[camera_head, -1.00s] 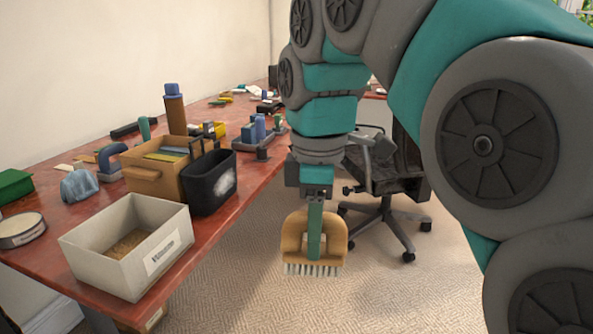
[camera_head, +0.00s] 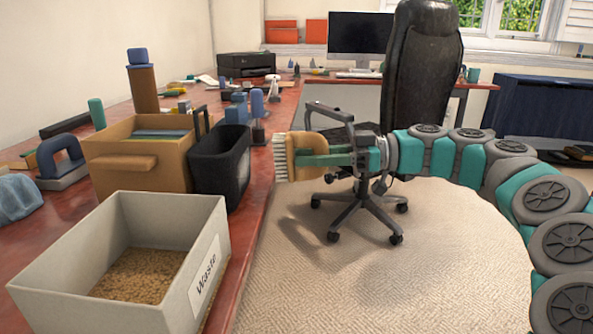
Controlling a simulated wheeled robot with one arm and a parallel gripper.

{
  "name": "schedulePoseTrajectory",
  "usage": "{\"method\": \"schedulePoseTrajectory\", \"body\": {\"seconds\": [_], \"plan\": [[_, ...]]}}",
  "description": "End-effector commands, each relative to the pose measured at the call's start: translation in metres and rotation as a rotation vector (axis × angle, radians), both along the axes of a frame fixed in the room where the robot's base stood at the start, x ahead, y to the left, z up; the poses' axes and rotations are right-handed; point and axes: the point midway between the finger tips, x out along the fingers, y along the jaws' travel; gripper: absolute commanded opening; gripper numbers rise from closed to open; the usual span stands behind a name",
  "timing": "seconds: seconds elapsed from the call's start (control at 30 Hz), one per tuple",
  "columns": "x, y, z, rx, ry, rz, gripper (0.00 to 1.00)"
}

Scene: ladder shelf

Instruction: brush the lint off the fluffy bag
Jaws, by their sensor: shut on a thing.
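The black bag (camera_head: 221,170), with an upright handle, stands on the red desk beside the tan box, near the desk's right edge. I cannot make out pale lint on the side of it that shows now. My gripper (camera_head: 314,159) is shut on a tan wooden brush (camera_head: 298,144). The brush is held level to the right of the bag, its pale bristles (camera_head: 280,158) pointing left at the bag. In the picture a small gap separates bristles and bag; true depth is hard to judge.
A white bin marked "Waste" (camera_head: 206,280) stands in front of the bag. The tan box (camera_head: 115,180) adjoins the bag's left. A blue-handled tool (camera_head: 258,105) stands behind on the red desk (camera_head: 250,222). A black office chair (camera_head: 425,70) is behind my arm.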

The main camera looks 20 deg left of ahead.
Motion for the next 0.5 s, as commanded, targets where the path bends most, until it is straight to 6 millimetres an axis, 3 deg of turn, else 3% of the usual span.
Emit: {"method": "schedulePoseTrajectory", "body": {"seconds": [0.13, 0.5], "plan": [[0.02, -0.014, -0.005, 0.063, 0.016, -0.048, 0.0], [0.022, -0.016, -0.004, 0.069, 0.018, -0.054, 0.0]]}}
